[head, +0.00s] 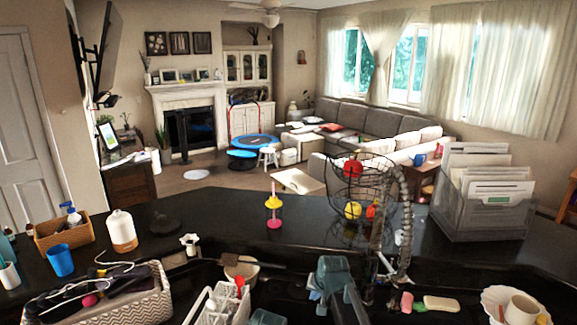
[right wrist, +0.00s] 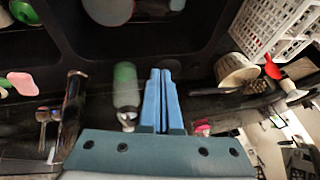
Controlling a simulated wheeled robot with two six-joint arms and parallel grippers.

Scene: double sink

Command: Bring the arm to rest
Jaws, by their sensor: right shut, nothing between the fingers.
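My right gripper (head: 314,294) is the teal and light-blue shape at the bottom middle of the head view, above the black sink area. Its arm comes up from the lower right. In the right wrist view the two blue fingers (right wrist: 162,98) lie together, shut, with nothing held between them. A green and clear bottle (right wrist: 126,90) shows beside the fingers there; I cannot tell whether they touch.
The tall faucet (head: 404,220) and wire fruit basket (head: 343,195) stand right of my gripper. A pink sponge (head: 406,301) lies right.

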